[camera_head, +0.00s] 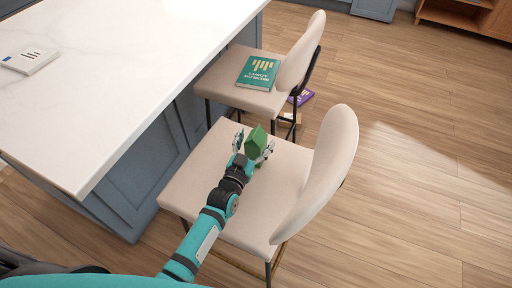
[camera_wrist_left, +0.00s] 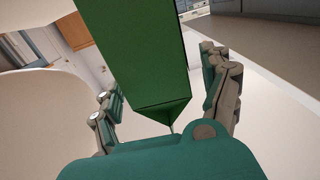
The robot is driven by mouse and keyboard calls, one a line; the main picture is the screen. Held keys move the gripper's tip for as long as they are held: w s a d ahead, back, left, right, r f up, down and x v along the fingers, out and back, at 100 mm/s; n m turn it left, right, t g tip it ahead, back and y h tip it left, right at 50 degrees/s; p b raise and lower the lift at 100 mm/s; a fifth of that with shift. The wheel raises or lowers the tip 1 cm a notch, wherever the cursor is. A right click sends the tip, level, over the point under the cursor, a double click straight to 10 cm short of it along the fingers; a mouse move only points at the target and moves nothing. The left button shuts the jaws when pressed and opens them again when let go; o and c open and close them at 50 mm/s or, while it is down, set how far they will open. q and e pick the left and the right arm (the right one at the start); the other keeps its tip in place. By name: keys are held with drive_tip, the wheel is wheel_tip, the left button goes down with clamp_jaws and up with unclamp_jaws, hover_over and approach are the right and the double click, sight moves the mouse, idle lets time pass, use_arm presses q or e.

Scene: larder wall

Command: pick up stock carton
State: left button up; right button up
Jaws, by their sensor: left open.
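The stock carton is a green box-shaped carton (camera_head: 256,139) with a folded end, over the seat of the near chair (camera_head: 205,165). My left gripper (camera_head: 254,145) is open, with one finger on each side of the carton. In the left wrist view the carton (camera_wrist_left: 135,55) fills the middle, between the spread fingers of my left gripper (camera_wrist_left: 168,100), with gaps showing on both sides. The carton's lower part is hidden behind the gripper in the head view. My right gripper is not in view.
The near chair's backrest (camera_head: 325,180) rises just right of the gripper. A white-topped island (camera_head: 120,70) is on the left. A second chair (camera_head: 225,75) behind holds a green book (camera_head: 258,72). A purple item (camera_head: 304,97) lies on the floor beyond. Floor at right is clear.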

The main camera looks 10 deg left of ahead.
use_arm(q)
drive_tip(key=shift+w+d, duration=0.1)
drive_tip(key=shift+w, duration=0.25)
drive_tip(key=shift+c, duration=0.4)
drive_tip(key=c, duration=1.4)
drive_tip(key=shift+r, duration=0.1)
drive_tip(key=shift+c, duration=0.7)
